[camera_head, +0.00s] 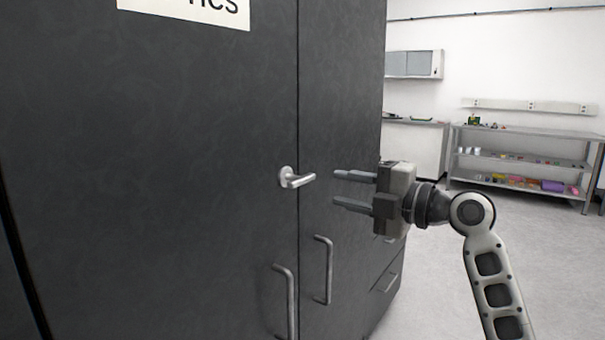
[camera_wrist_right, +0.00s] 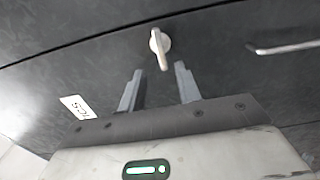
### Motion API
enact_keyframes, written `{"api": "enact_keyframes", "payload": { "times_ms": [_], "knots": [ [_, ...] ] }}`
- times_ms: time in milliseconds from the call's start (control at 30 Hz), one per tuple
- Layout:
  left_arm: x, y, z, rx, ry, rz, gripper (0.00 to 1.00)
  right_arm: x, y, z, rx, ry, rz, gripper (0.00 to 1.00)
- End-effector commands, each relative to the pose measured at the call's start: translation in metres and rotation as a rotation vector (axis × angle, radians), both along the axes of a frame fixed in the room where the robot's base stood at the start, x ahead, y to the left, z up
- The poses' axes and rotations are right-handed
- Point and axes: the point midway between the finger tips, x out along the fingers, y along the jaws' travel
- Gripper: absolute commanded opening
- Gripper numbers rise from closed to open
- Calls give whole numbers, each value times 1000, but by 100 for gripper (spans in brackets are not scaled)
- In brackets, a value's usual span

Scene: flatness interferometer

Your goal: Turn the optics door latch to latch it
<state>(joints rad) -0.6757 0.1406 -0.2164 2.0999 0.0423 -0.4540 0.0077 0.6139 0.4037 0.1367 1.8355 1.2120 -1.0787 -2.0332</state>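The optics door latch (camera_head: 296,178) is a silver lever on the dark cabinet, close to the seam between two doors. Its handle points right and slightly up in the head view. My right gripper (camera_head: 337,188) is open and empty to the right of the latch, its fingers one above the other and pointing at it. In the right wrist view the latch (camera_wrist_right: 160,45) lies just beyond the open fingertips (camera_wrist_right: 159,72), roughly in line with the gap between them. No contact shows. The optics door (camera_head: 160,150) looks closed. My left gripper is not in view.
Two bar handles, the left one (camera_head: 291,300) and the right one (camera_head: 328,270), stick out below the latch. Steel shelves (camera_head: 525,160) with small items stand far back right. The floor (camera_head: 440,270) between is clear.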

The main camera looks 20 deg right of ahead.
Motion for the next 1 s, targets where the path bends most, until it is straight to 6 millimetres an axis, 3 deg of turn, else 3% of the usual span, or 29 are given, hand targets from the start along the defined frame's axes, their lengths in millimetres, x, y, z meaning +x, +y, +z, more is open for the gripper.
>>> {"api": "enact_keyframes", "payload": {
  "times_ms": [200, 400, 600, 900, 1000],
  "knots": [
    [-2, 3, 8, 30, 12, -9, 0, 38, 32, 4, 5, 2, 3, 34],
    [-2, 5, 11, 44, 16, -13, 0, 65, 51, 2, 4, 3, 1, 34],
    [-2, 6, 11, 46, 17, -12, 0, 76, 60, 0, 2, 2, -1, 34],
    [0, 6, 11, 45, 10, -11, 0, 77, 60, -1, 0, 1, -1, 34],
    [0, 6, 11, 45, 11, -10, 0, 77, 60, -1, 1, 2, -1, 6]
  ]
}}
